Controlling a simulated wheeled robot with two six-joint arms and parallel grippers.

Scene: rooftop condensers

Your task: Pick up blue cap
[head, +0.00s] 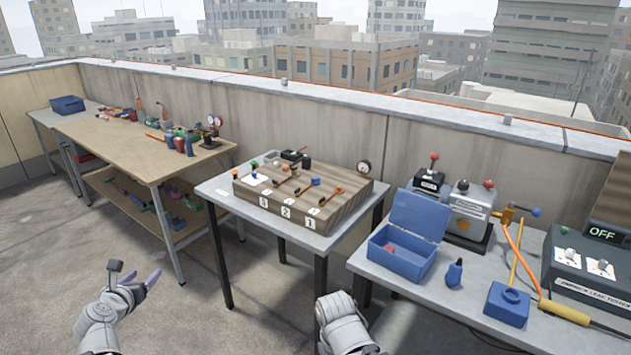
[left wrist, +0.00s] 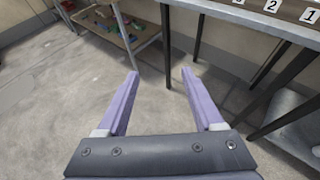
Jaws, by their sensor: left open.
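A small blue cap (head: 315,181) sits on the sloped wooden board (head: 345,205) on the middle table, beside orange-handled valves. It is too small to make out in detail. My left gripper (head: 134,272) is open and empty, low over the floor in front of the tables, well apart from the cap. In the left wrist view, its two purple fingers (left wrist: 160,75) are spread with bare floor between them. The cap does not show in that view. Part of my right arm shows at the bottom centre of the head view, but no right fingers can be seen.
At right, a grey table holds an open blue box (head: 402,254), a blue bottle (head: 454,273) and a leak tester (head: 585,265). A cluttered workbench (head: 125,150) stands at left. The floor is clear.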

